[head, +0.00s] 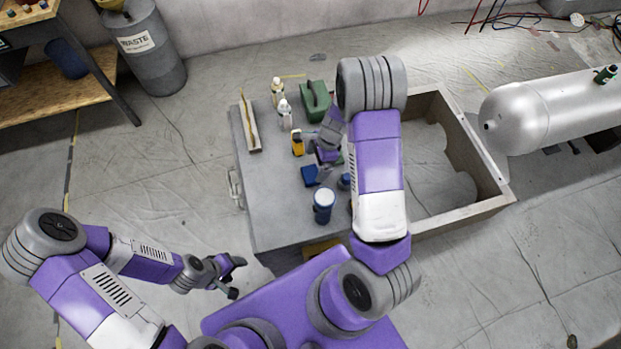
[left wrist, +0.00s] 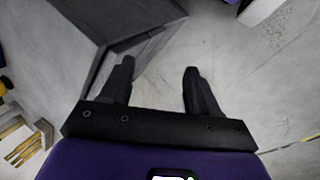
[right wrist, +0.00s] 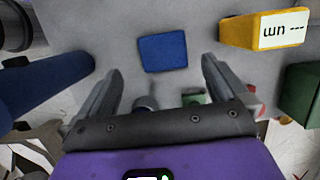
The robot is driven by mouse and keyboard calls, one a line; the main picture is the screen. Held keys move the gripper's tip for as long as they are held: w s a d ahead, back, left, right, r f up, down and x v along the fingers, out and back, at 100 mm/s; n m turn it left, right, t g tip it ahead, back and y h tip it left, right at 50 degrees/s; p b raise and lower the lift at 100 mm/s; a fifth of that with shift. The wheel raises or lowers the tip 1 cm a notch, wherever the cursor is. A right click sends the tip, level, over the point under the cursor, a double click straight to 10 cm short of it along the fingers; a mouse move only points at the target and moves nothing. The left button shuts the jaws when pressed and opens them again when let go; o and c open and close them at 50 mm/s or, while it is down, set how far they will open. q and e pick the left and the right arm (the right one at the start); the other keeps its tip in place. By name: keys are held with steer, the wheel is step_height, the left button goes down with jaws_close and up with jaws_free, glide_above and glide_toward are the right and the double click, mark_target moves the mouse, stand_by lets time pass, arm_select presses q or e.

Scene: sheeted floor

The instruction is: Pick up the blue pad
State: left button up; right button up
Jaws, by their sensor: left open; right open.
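The blue pad (head: 310,175) lies flat on the grey top of the bench box (head: 270,215) in the head view. It also shows as a small blue square in the right wrist view (right wrist: 163,52), ahead of and between the fingertips. My right gripper (right wrist: 160,75) is open and empty, apart from the pad; in the head view it hangs over the bench top, partly hidden by its own arm. My left gripper (head: 235,275) is open and empty, low at the left of the bench box, with only floor and the box's side between its fingers in the left wrist view (left wrist: 159,68).
A yellow labelled box (right wrist: 265,28) stands right of the pad and a blue can (head: 323,205) stands nearer. White bottles (head: 285,113) and a green container (head: 315,100) stand farther back. An open walled bay (head: 450,130) lies right; floor left is clear.

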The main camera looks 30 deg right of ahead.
mark_target(312, 174)
steer(key=x, duration=0.2)
steer(key=b+x, duration=0.1)
steer(key=x, duration=0.1)
steer(key=b+x, duration=0.1)
steer(key=x, duration=0.2)
steer(key=shift+w+d, duration=0.2)
steer(key=shift+d, duration=0.1)
steer(key=c, duration=1.1)
